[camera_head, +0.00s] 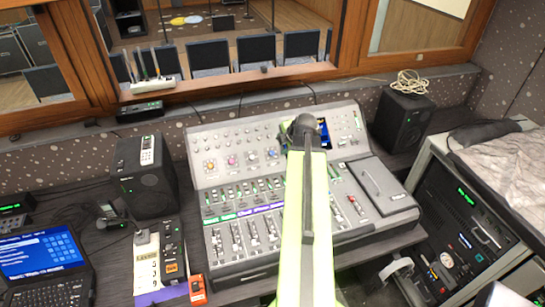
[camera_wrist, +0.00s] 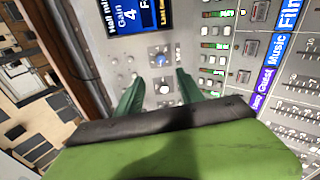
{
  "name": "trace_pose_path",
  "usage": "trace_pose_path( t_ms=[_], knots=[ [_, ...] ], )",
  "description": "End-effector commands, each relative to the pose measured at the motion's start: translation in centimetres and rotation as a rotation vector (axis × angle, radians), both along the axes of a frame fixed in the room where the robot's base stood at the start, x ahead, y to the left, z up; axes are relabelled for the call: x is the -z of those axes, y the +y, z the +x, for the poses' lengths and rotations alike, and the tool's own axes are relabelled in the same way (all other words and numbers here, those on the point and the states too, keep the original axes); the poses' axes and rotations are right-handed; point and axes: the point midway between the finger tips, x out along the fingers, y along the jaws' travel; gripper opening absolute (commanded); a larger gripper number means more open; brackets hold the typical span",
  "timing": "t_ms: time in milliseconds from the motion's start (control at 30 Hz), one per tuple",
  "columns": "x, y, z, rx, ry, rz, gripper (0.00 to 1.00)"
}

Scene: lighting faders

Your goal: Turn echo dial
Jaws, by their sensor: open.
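A pale dial (camera_wrist: 163,88) shows between the fingers, and a blue-capped dial (camera_wrist: 162,60) shows just past the tips. Contact is not clear. My arm hides the gripper in the head view.
A lit screen (camera_wrist: 142,14) lies beyond the dials. Faders and coloured label strips (camera_wrist: 265,82) are to the right. Speakers stand left (camera_head: 145,178) and right (camera_head: 401,120) of the console. A wooden window frame (camera_head: 215,95) runs behind it.

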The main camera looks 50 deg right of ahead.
Motion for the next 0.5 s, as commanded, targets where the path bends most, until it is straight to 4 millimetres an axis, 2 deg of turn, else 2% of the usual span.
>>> trace_pose_path(
  t_ms=[33, 100, 400, 500],
  knots=[
    [2.0, -0.4, 0.9, -0.001, 0.000, 0.000, 0.45],
    [3.4, -0.8, 1.9, -0.001, 0.000, 0.001, 0.45],
    [9.4, -2.5, 6.2, -0.001, 0.000, 0.000, 0.45],
    [10.6, -2.8, 7.3, -0.001, 0.000, 0.000, 0.45]
  ],
)
